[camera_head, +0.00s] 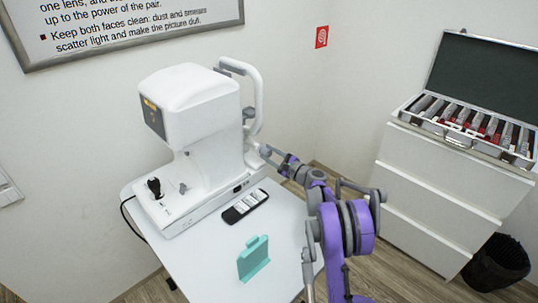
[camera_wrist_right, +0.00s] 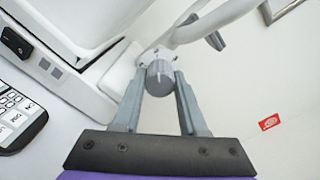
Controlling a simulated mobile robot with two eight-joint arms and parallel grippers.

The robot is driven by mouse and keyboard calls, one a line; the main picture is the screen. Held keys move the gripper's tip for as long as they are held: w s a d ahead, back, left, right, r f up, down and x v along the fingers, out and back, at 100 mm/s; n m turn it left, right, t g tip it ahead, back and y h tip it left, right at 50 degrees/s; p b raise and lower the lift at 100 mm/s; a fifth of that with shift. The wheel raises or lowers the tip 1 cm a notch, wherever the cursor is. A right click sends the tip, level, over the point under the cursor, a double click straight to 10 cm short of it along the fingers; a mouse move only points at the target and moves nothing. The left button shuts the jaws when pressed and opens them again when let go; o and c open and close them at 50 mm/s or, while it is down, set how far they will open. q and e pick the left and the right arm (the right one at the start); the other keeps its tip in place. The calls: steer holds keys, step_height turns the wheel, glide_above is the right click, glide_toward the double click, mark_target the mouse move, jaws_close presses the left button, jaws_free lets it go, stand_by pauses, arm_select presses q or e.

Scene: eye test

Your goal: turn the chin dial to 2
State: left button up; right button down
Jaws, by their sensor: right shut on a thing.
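The chin dial (camera_wrist_right: 159,78) is a short grey ribbed knob on a white collar of the white eye-test machine (camera_head: 197,110). In the right wrist view it sits between the two grey fingers of my right gripper (camera_wrist_right: 158,86), which is shut on it. Small dark marks show on the collar, too small to read, so I cannot tell the setting. In the head view my right gripper (camera_head: 265,151) reaches the machine's right side, below the white curved head frame (camera_head: 257,95); the fingers hide most of the dial there. My left gripper is not in view.
The white table (camera_head: 200,265) holds a black remote with pale keys (camera_head: 245,206) and a teal plate-like thing (camera_head: 253,258). An open case of lenses (camera_head: 465,125) stands on a white cabinet (camera_head: 440,195) at right, with a black bin (camera_head: 497,263) beside it.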

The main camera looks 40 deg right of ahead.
steer(key=shift+c, duration=2.2)
jaws_free()
steer(key=s, duration=1)
steer(key=shift+s+d+b, duration=0.35)
steer(key=shift+s+d, duration=0.05)
steer(key=shift+d, duration=0.05)
